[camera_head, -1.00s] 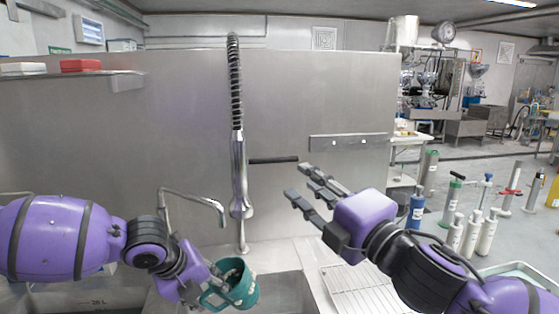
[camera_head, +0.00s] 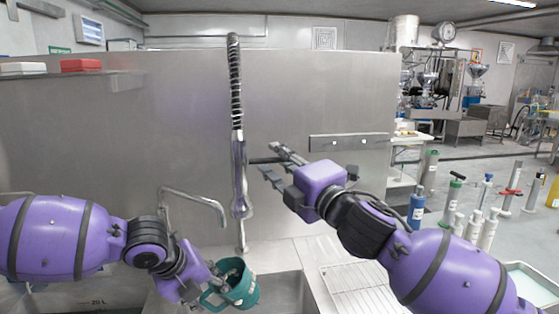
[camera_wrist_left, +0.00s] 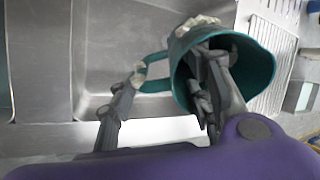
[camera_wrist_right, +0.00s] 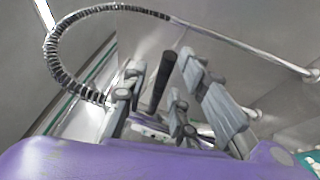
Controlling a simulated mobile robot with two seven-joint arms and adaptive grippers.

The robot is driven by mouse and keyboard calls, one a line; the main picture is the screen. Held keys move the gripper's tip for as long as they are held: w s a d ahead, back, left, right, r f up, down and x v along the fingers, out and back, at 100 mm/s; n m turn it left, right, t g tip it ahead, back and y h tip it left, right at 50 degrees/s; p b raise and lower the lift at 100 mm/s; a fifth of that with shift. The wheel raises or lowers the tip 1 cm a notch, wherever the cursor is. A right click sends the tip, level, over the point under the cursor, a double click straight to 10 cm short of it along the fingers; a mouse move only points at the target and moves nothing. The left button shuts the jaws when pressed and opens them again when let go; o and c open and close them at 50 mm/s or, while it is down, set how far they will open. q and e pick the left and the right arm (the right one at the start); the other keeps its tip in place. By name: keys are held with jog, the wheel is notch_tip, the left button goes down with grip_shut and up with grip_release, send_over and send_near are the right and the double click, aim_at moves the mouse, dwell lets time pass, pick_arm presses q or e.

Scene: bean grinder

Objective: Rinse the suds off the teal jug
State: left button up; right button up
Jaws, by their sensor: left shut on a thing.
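The teal jug (camera_head: 243,290) is held low over the sink at the bottom centre, tilted, with its handle toward the left. The spray tap (camera_head: 239,175) hangs behind and above the jug, with a black lever pointing right. My right gripper (camera_head: 276,163) is open around the lever; in the right wrist view the black lever (camera_wrist_right: 158,84) lies between its fingers. Contact is unclear.
A bent steel spout (camera_head: 195,198) stands left of the spray tap. The sink basin (camera_head: 290,292) lies below the jug, and a wire drying rack (camera_head: 355,285) sits to the right. A steel wall (camera_head: 190,120) stands close behind.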

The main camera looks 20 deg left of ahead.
grip_shut()
jog(key=shift+f+m+t, duration=0.4)
jog(key=shift+m+t, duration=0.2)
jog(key=shift+m, duration=0.4)
jog(key=shift+o, duration=1)
grip_release()
jog(key=shift+f, duration=0.1)
jog(key=v, duration=1.2)
